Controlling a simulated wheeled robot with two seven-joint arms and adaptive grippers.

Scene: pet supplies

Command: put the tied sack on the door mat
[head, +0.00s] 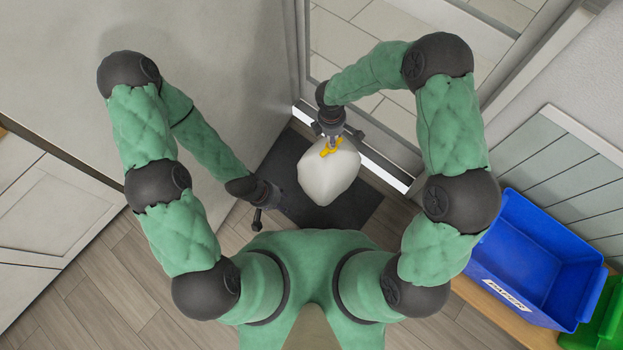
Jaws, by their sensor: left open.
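The tied sack (327,178) is white with a yellow tie at its neck. It is over the dark door mat (290,152), inside the mat's outline from above; I cannot tell whether it touches the mat. My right gripper (331,142) is at the yellow tie, its fingers closed around the neck, partly hidden by its own wrist. My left gripper (259,218) is open and empty, low over the mat's left edge and apart from the sack. The sack hides the mat's middle.
A glass door (385,35) with a pale sill is just beyond the mat. A wall (215,50) stands at the left. A blue bin labelled PAPER (545,250) and a green bin (602,320) sit on a wooden bench at the right. Plank floor (130,270) at lower left is clear.

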